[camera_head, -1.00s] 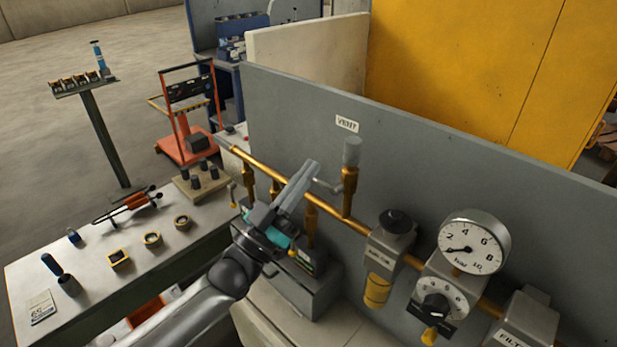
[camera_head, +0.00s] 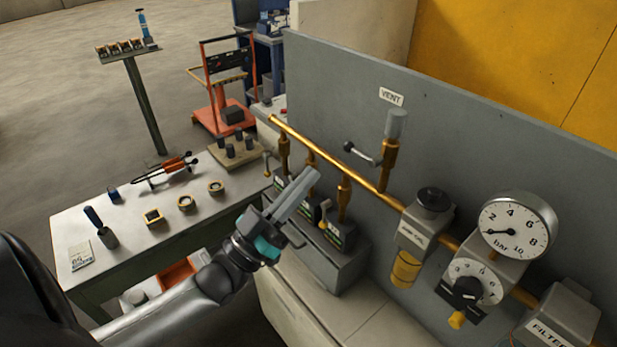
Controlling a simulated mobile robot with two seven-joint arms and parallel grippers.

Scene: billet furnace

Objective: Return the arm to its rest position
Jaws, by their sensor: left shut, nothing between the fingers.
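My left arm comes in from the lower left of the head view. My left gripper (camera_head: 310,178) is shut and empty, its grey fingers pointing up and right. It hangs in front of the grey panel's lower valve boxes, below the brass pipe (camera_head: 325,158), and hides part of them. The vent valve (camera_head: 391,145) stands on the pipe under the VENT label (camera_head: 391,97), its lever (camera_head: 362,154) reaching left. The gripper is clear of that lever. My right gripper is not in view.
A white bench (camera_head: 88,217) at left holds small rings, tools and a card. Right of the gripper are a regulator (camera_head: 432,212), a pressure gauge (camera_head: 516,226) reading near zero, a dial knob (camera_head: 468,287) and a filter unit (camera_head: 556,326). An orange trolley (camera_head: 222,118) stands behind.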

